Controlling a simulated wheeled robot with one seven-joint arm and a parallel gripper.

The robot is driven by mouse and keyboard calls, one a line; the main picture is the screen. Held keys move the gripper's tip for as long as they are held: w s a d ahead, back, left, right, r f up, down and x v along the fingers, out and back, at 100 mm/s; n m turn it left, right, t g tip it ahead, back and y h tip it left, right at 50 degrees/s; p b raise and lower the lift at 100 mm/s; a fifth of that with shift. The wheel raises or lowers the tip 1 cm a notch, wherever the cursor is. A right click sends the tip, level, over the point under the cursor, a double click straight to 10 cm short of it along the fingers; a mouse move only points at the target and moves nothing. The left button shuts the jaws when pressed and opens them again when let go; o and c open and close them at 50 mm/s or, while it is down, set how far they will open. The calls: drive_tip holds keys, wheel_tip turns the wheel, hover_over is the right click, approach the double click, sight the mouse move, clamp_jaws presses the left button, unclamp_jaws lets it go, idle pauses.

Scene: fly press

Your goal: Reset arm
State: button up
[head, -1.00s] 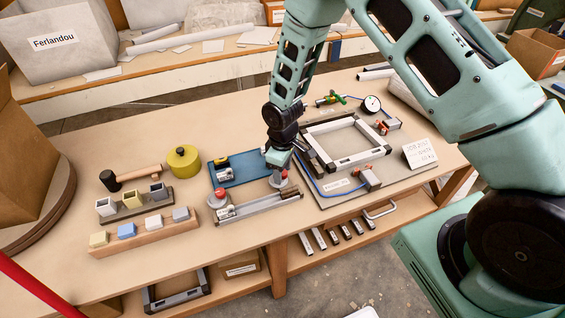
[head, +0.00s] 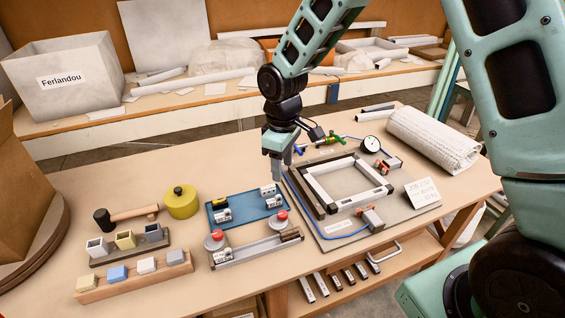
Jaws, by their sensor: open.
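My gripper (head: 283,172) points down above the bench, between the blue tray and the square metal frame. Its fingers are apart and I see nothing between them. The blue tray (head: 240,213) lies just left of and below it in the picture, with small grey blocks (head: 268,190) on it. A metal rail fixture (head: 255,250) with red-topped knobs (head: 282,216) stands in front of the tray. The square frame (head: 345,180) sits on a grey board to the right, with a gauge (head: 371,144) behind it.
A mallet (head: 127,216), a yellow-green round tin (head: 181,202) and two racks of small blocks (head: 133,274) stand at the left. A white roll (head: 433,140) lies at the back right. A shelf (head: 180,108) with a labelled bin (head: 65,80) runs behind the bench.

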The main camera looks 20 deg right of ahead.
drive_tip(key=shift+r, duration=0.3)
